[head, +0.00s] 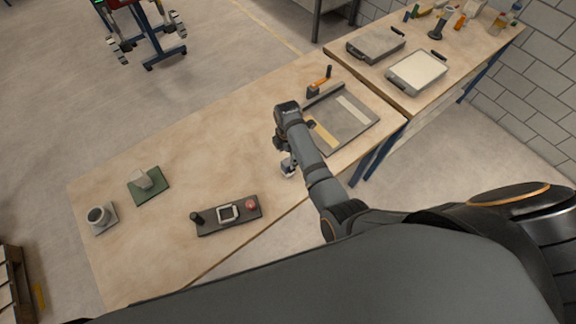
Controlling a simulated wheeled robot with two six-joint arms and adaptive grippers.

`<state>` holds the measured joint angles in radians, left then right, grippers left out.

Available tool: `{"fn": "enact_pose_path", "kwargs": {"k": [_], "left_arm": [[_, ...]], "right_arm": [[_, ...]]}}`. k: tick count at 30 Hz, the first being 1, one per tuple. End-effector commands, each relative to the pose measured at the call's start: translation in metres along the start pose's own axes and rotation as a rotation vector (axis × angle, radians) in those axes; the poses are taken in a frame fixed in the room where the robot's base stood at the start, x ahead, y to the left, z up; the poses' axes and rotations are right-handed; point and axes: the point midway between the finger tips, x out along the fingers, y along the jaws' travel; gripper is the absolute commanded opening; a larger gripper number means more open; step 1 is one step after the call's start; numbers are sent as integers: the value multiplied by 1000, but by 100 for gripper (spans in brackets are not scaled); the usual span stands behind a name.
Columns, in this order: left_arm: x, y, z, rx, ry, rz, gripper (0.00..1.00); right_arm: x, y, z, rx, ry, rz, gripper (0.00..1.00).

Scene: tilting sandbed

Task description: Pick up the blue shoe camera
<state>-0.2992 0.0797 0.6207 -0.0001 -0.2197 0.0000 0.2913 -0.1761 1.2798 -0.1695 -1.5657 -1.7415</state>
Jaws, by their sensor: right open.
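No blue shoe camera can be made out for certain in the head view. My right arm reaches up over the middle of the wooden table (190,150), and its wrist bends back down. My right gripper (288,168) is small in the picture and points down close to the table, near its front edge. It is open. A small pale patch shows at its fingertips; I cannot tell whether it is a finger or a separate thing. My left gripper is not in view.
A dark control panel (242,225) lies left of the gripper. Further left are a green pad (158,194) with a grey block and a grey cup-like device (98,216). A dark tray (362,126) lies right. Bare wood lies left and beyond the gripper.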

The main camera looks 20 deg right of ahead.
Motion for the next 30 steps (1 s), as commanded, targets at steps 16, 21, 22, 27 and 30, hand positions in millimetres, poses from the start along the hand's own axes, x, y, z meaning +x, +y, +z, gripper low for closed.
{"fn": "enact_pose_path", "kwargs": {"k": [16,21,22,27,30], "left_arm": [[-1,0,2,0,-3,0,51],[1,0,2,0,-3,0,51],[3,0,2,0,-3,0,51],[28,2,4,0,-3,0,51],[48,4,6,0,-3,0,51]], "right_arm": [[47,5,-3,-73,2,-11,63],[52,5,-3,-72,3,-9,63],[54,5,-3,-72,3,-9,63],[78,3,0,-71,3,-9,63],[94,3,3,-71,3,-8,63]]}}
